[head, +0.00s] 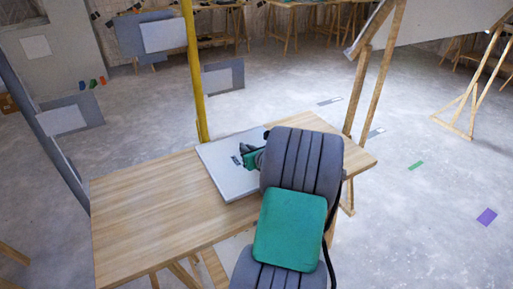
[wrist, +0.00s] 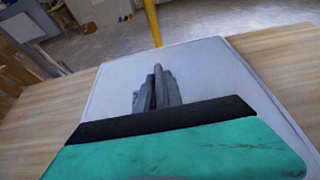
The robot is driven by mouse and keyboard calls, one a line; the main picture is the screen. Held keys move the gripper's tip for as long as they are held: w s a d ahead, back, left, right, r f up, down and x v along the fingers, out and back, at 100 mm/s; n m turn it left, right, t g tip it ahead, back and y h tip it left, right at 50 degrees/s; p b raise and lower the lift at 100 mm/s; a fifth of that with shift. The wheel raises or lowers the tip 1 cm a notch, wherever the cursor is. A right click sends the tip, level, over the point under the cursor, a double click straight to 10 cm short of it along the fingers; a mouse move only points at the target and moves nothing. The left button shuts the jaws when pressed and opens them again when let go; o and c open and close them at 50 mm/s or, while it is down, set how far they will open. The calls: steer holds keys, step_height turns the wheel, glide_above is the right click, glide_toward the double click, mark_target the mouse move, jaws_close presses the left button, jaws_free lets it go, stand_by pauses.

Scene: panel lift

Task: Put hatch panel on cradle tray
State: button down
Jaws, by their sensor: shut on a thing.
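The hatch panel is a flat, light grey square plate (head: 219,171) at the middle of the wooden table, toward its far edge. It also fills the middle of the wrist view (wrist: 105,82). My gripper (head: 243,160) is over the panel and shut on it, apparently at a small fitting near its middle. In the wrist view my grey fingers (wrist: 157,80) stand close together over the plate. The grip itself is mostly hidden by the gripper body. The panel looks level; I cannot tell whether it touches the table. I cannot make out a separate cradle tray.
The wooden table (head: 140,205) has bare room left of the panel. A yellow post (head: 194,75) stands just behind it. A wooden stand with a board (head: 372,75) rises at the right back. Grey boards (head: 223,78) stand behind on open concrete floor.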

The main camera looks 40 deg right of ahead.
steer(key=shift+w+f, duration=0.4)
steer(key=shift+w, duration=0.15)
steer(key=shift+w+f, duration=0.15)
steer(key=shift+f, duration=0.75)
steer(key=shift+w+f, duration=0.1)
steer(key=shift+f, duration=0.75)
steer(key=shift+f+b, duration=0.15)
steer(key=shift+b, duration=0.15)
steer(key=c, duration=1.8)
jaws_free()
steer(key=shift+a+f, duration=0.1)
steer(key=shift+f, duration=0.05)
steer(key=shift+c, duration=0.2)
steer(key=o, duration=0.4)
steer(key=shift+c, duration=0.2)
